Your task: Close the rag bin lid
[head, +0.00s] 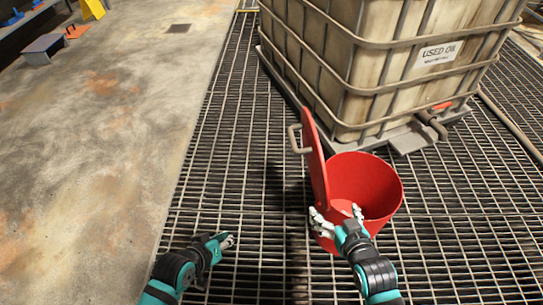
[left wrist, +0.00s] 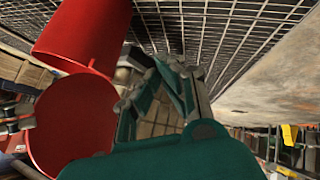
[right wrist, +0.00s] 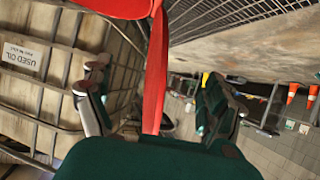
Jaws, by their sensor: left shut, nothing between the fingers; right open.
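The red rag bin (head: 368,180) stands upright on the grating. Its red lid (head: 314,160) is open, standing nearly upright at the bin's left side, with a grey handle (head: 294,140) on its outer face. My right gripper (head: 338,215) is open at the near side of the bin, by the lid's lower end. In the right wrist view the lid (right wrist: 157,75) shows edge-on between the spread fingers; contact cannot be told. My left gripper (head: 224,241) is shut and empty, low over the grating, left of the bin. The left wrist view shows the bin (left wrist: 85,35) and lid (left wrist: 70,125).
A caged used-oil tank (head: 385,70) on a pallet stands just behind the bin. A concrete floor (head: 90,150) lies to the left. The grating (head: 235,165) between the concrete and the lid is clear. A hose (head: 510,125) runs at the right.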

